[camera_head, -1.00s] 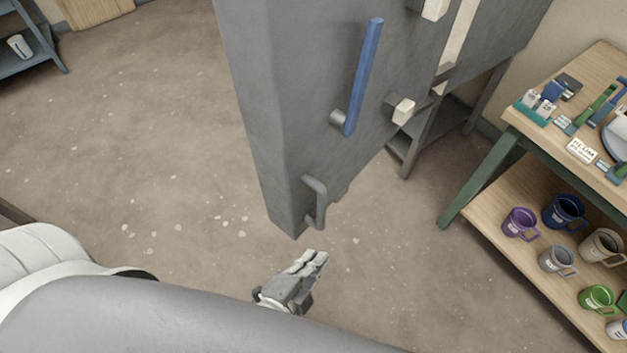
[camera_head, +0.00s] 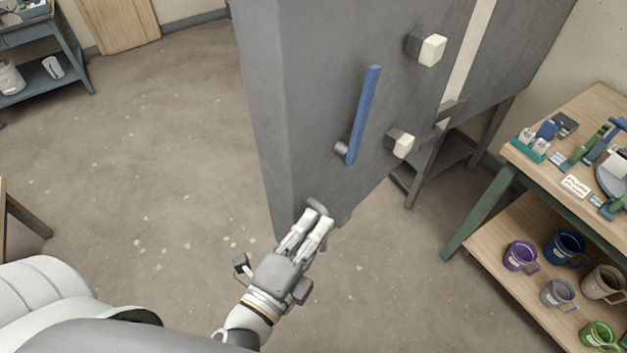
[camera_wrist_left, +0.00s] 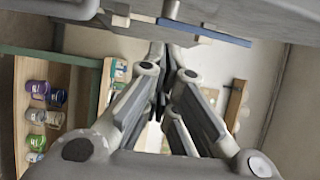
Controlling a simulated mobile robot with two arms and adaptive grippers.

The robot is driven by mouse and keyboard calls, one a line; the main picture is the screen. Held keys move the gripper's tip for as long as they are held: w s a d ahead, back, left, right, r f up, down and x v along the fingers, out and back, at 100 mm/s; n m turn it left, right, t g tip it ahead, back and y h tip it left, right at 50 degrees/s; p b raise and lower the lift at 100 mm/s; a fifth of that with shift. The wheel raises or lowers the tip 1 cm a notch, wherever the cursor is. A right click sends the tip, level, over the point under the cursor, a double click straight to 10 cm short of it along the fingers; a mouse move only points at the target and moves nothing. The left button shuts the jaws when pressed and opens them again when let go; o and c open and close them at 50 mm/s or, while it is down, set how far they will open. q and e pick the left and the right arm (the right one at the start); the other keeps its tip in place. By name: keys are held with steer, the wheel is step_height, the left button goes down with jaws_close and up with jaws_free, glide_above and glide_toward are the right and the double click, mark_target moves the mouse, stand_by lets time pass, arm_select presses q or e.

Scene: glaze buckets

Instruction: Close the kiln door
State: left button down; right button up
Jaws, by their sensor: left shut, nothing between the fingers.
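The grey kiln door (camera_head: 305,110) stands swung open in the head view. A blue bar (camera_head: 364,115) and two pale blocks on dark mounts, one high (camera_head: 432,49) and one lower (camera_head: 402,144), sit on its face. A grey handle (camera_head: 318,207) is low near its free edge, mostly hidden behind my left gripper (camera_head: 318,222). That gripper is shut and empty, its fingertips at the handle; I cannot tell whether they touch. In the left wrist view, the fingers (camera_wrist_left: 165,85) converge below the blue bar (camera_wrist_left: 205,33). My right gripper is not in view.
A wooden table (camera_head: 540,165) with a green frame stands at the right, with several mugs on its lower shelf (camera_head: 510,285). A blue-grey shelf (camera_head: 70,60) is at the far left. The floor left of the door is clear.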

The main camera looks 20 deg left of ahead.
mark_target(312, 189)
arm_select(q)
steer(key=w+a+p, duration=0.2)
steer(key=w+p, duration=0.2)
steer(key=w, duration=0.3)
steer(key=shift+w+a, duration=0.25)
steer(key=shift+a, duration=0.05)
steer(key=shift+a, duration=0.15)
